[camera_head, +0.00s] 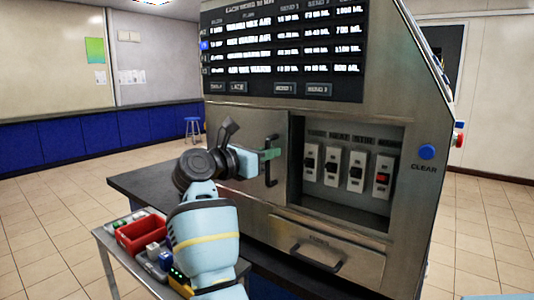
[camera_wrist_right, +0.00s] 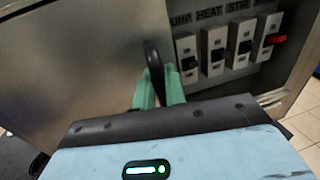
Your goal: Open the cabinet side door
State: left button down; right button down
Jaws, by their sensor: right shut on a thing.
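The cabinet (camera_head: 420,205) is a large steel console with a dark display on top. Its side door (camera_head: 258,128) is a flat steel panel left of the switch recess, with a black vertical handle (camera_head: 271,168). My right gripper (camera_head: 272,154) has green fingers shut on that handle. In the right wrist view the fingers (camera_wrist_right: 159,88) close around the black handle (camera_wrist_right: 152,57), in front of the door panel (camera_wrist_right: 80,60). The recess to the right of the door is exposed and shows several switches. My left gripper is not in view.
The switch recess (camera_head: 345,205) holds several switch plates, one with a red lever (camera_head: 382,178). Below is a drawer (camera_head: 325,250) with a dark handle. A cart with a red bin (camera_head: 140,232) stands at lower left. A blue stool (camera_head: 192,128) is behind; floor there is clear.

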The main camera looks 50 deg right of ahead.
jog(key=c, duration=1.8)
grip_release()
jog(key=shift+d, duration=0.1)
jog(key=a, duration=0.2)
jog(key=a+b, duration=0.1)
jog(key=a, duration=0.4)
jog(key=shift+w+a, duration=0.4)
